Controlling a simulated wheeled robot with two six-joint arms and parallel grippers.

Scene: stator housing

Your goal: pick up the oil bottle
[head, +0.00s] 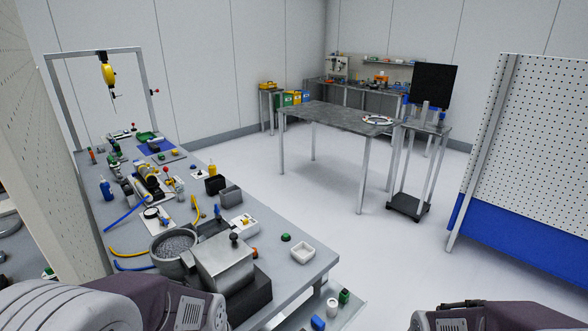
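I cannot tell for sure which item is the oil bottle. A small blue bottle-like item (106,188) stands upright at the left side of the long workbench (303,268). A small yellow item (212,169) stands farther right near a black box. Both are too small to read. Neither of my grippers is in view; only upper parts of my arms show along the bottom edge.
A grey metal block (222,262) and a round bowl of grey grains (174,247) crowd the bench's near end. Blue and yellow hoses lie beside them. A pegboard panel (530,145) stands right. Floor between is clear.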

